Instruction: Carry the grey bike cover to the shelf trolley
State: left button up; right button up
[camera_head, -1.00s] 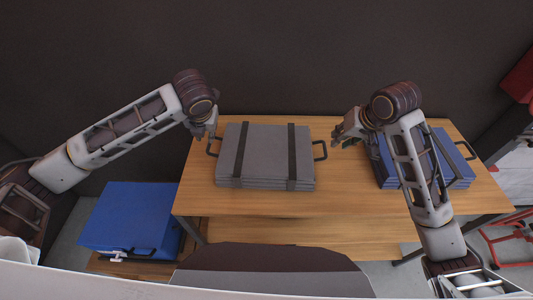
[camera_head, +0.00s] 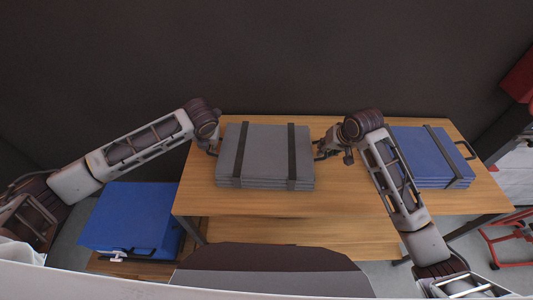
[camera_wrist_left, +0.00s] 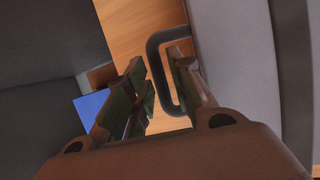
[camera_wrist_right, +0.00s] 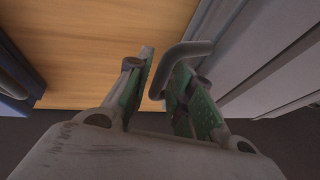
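The grey bike cover (camera_head: 265,155) lies folded flat on the wooden table, with two black straps across it and a dark loop handle at each short side. My left gripper (camera_head: 212,146) is at its left handle. In the left wrist view the handle bar (camera_wrist_left: 157,65) lies between the spread fingers. My right gripper (camera_head: 324,149) is at the right handle. In the right wrist view that handle bar (camera_wrist_right: 185,52) lies between the open fingertips. Neither gripper visibly closes on a handle. I cannot identify a shelf trolley for certain.
A blue folded cover (camera_head: 425,157) with a strap lies right of the grey one on the wooden table (camera_head: 270,203). A blue box (camera_head: 130,217) stands lower left. A dark wall rises behind the table. Red and grey equipment (camera_head: 515,235) stands at the right.

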pick_arm(q)
jog(key=shift+w+a+f, duration=0.1)
jog(key=shift+w+f, duration=0.15)
jog(key=shift+f, duration=0.3)
pick_arm(e)
jog(key=shift+w+a+f, duration=0.15)
jog(key=shift+w+f, duration=0.05)
jog(key=shift+f, duration=0.35)
pick_arm(q)
grip_shut()
pick_arm(e)
grip_shut()
jog(key=shift+r, duration=0.1)
